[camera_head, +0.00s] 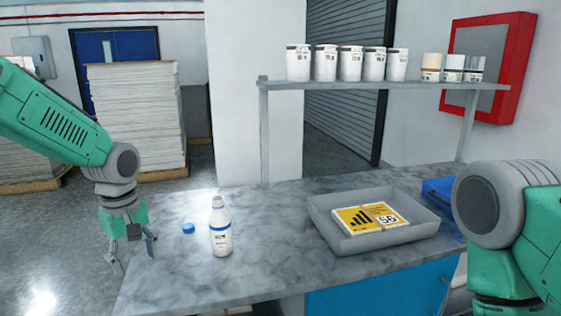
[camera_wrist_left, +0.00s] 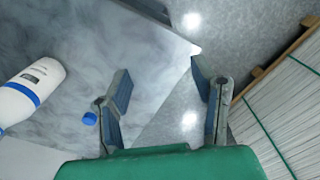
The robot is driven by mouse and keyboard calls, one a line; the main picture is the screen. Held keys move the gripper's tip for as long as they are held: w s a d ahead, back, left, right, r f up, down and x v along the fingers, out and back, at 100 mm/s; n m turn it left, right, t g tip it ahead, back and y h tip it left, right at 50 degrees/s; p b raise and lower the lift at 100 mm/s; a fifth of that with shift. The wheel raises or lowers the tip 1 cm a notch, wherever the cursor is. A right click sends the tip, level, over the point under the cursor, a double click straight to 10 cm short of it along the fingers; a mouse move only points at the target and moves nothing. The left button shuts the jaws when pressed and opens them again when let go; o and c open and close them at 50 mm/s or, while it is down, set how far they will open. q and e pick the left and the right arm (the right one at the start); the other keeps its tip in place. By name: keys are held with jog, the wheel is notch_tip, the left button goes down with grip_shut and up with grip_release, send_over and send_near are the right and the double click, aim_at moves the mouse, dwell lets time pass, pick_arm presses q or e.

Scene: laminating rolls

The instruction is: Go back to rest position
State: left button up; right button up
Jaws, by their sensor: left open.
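My left gripper (camera_head: 133,258) hangs pointing down at the left edge of the grey marbled table (camera_head: 185,280). It is open with nothing between its fingers, and it also shows in the left wrist view (camera_wrist_left: 163,95). A white bottle with a blue band (camera_head: 221,228) stands upright and uncapped to the right of the gripper, apart from it. A small blue cap (camera_head: 188,228) lies on the table between them. The bottle (camera_wrist_left: 32,90) and cap (camera_wrist_left: 90,118) show left of the fingers in the wrist view. My right arm enters at the right; its gripper is out of view.
A grey tray (camera_head: 412,236) with a yellow-labelled pack (camera_head: 369,218) sits on the table's right, near a blue object (camera_head: 440,192). A shelf (camera_head: 385,84) carrying several containers stands behind. Stacked sheets on pallets (camera_head: 137,118) stand on the floor behind my left arm.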

pick_arm(q)
jog(key=s+f, duration=0.1)
jog(key=f, duration=0.2)
jog(key=s+d+f+m+b, duration=0.1)
jog(key=s+f, duration=0.1)
jog(key=f, duration=0.2)
jog(key=s+d+f+m, duration=0.1)
jog(key=f, duration=0.3)
jog(key=shift+s+d+f+h, duration=0.15)
jog(key=shift+s+d+h, duration=0.05)
jog(key=shift+s+h, duration=0.1)
jog(key=s+d+f+m+b, duration=0.2)
jog(key=s+f+m+b, duration=0.15)
jog(key=s+f, duration=0.9)
jog(key=s+a+f+m+b, duration=0.1)
jog(key=s+f+m, duration=0.2)
jog(key=s+f, duration=0.2)
jog(key=s+a+f+m, duration=0.2)
jog(key=s+f+m, duration=0.1)
jog(key=s, duration=0.8)
jog(key=shift+s+f+t+b, duration=0.3)
jog(key=shift+s+f+b, duration=0.1)
jog(key=shift+f, duration=0.45)
pick_arm(e)
notch_tip(320, 180, down, 6)
jog(key=shift+s+f, duration=0.15)
jog(key=shift+f, duration=0.05)
